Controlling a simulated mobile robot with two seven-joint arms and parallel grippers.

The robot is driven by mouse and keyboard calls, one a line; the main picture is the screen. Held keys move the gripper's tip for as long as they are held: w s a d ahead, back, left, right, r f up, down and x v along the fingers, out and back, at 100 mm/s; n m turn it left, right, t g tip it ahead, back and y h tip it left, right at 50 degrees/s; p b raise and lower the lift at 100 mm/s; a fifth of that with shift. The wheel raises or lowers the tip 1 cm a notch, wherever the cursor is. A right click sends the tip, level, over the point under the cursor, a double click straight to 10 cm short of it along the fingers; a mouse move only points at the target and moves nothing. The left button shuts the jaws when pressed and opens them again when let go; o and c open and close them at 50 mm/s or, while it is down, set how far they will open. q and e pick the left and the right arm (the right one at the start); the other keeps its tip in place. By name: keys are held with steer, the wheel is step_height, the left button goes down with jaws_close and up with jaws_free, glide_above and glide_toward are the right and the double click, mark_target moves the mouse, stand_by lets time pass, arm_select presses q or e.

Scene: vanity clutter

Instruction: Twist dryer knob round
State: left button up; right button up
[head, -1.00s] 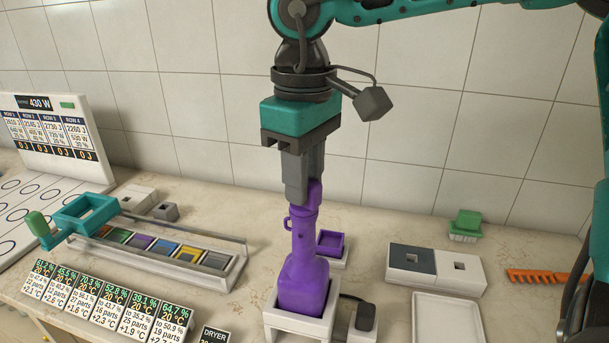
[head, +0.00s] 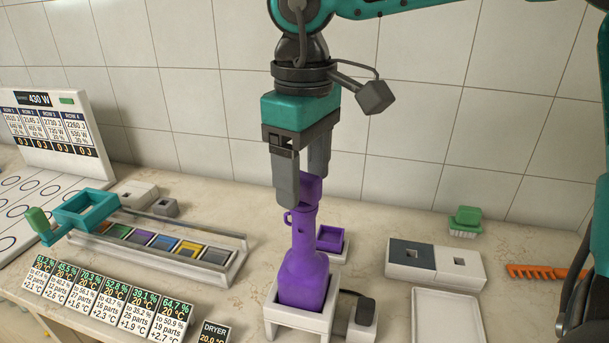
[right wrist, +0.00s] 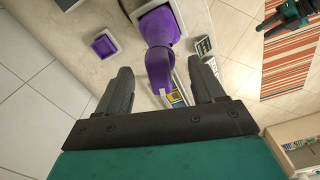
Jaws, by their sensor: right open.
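The purple dryer (head: 304,275) stands upright in a white square holder on the counter. Its narrow neck rises to a purple block-like top (head: 310,188), which looks like the knob. My right gripper (head: 303,192) points down over this top and is open, with one finger on each side. The left finger partly overlaps the top in the head view. In the right wrist view the open fingers (right wrist: 161,70) show with the dryer (right wrist: 158,30) between and beyond them. My left gripper is not visible in the head view.
A small purple tray (head: 330,238) sits behind the dryer. A dark plug-like block (head: 364,311) is at its right. A rack of coloured slots (head: 160,242) and a DRYER sign (head: 214,332) are left. A white tray (head: 448,315) lies right; the tiled wall is behind.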

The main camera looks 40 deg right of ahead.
steer(key=shift+r, duration=3.55)
